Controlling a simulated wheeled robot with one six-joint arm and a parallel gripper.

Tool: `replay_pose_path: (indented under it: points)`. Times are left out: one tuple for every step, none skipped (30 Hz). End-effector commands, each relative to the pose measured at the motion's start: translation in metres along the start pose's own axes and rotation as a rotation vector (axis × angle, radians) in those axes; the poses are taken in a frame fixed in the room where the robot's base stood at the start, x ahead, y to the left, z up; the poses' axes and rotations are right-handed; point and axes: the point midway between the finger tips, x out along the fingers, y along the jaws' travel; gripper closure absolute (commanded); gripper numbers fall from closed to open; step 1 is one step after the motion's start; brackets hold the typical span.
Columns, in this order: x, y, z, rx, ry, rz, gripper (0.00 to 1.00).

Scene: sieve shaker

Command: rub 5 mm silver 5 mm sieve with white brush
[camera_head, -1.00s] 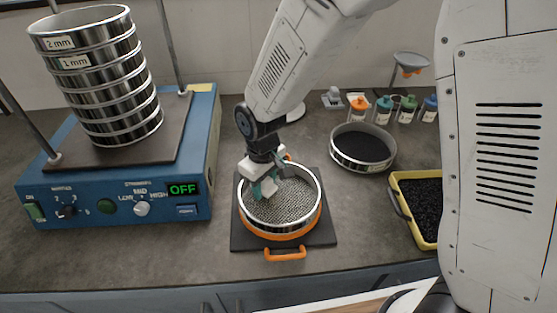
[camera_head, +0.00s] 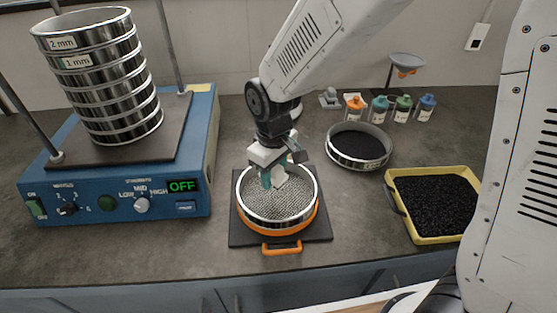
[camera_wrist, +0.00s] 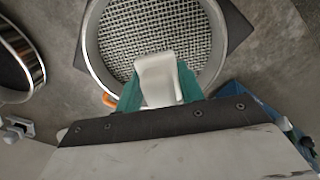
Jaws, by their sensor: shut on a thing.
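The silver sieve (camera_head: 300,210) with its wire mesh sits on an orange ring on a dark square board at the middle of the bench. My gripper (camera_head: 274,180) is over the far left part of the sieve, pointing down. Its teal fingers are shut on the white brush (camera_head: 281,175). In the wrist view the brush (camera_wrist: 158,78) is between the teal fingers (camera_wrist: 157,92), over the mesh of the sieve (camera_wrist: 205,38). The fingers and brush hide part of the mesh. I cannot tell whether the bristles touch it.
A blue shaker (camera_head: 120,198) with stacked sieves (camera_head: 110,85) stands at left, its display reading OFF. A round pan (camera_head: 385,160) of dark material is behind right. A yellow tray (camera_head: 392,190) of black grains is at right. Bottles (camera_head: 402,108) stand at the back.

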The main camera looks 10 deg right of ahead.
Motion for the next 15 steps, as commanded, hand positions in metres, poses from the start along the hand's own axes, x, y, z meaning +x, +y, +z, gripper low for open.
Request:
replay_pose_path:
  points:
    - [-0.006,0.001,0.0,0.001,0.004,0.001,0.87]
    - [-0.008,0.001,0.0,0.001,0.003,0.001,0.87]
    - [-0.012,0.001,0.0,0.002,0.002,0.001,0.87]
    - [-0.014,0.002,0.0,0.002,0.003,0.001,0.87]
    - [-0.017,0.002,0.0,0.003,0.004,0.001,0.87]
    - [-0.02,0.002,0.0,0.003,0.004,0.001,0.87]
    - [-0.022,0.002,0.0,0.004,0.003,0.001,0.87]
    - [-0.024,0.003,0.0,0.005,0.002,0.001,0.87]
    - [-0.026,0.003,0.001,0.005,0.002,0.001,0.87]
    - [-0.026,0.003,0.001,0.005,0.002,0.001,0.87]
    - [-0.027,0.003,0.001,0.005,0.002,0.0,0.87]
    - [-0.027,0.003,0.001,0.005,0.002,0.0,0.87]
    - [-0.027,0.003,0.001,0.005,0.001,0.0,0.87]
    - [-0.027,0.003,0.001,0.005,0.001,0.0,0.87]
    - [-0.027,0.003,0.001,0.005,0.001,0.0,0.87]
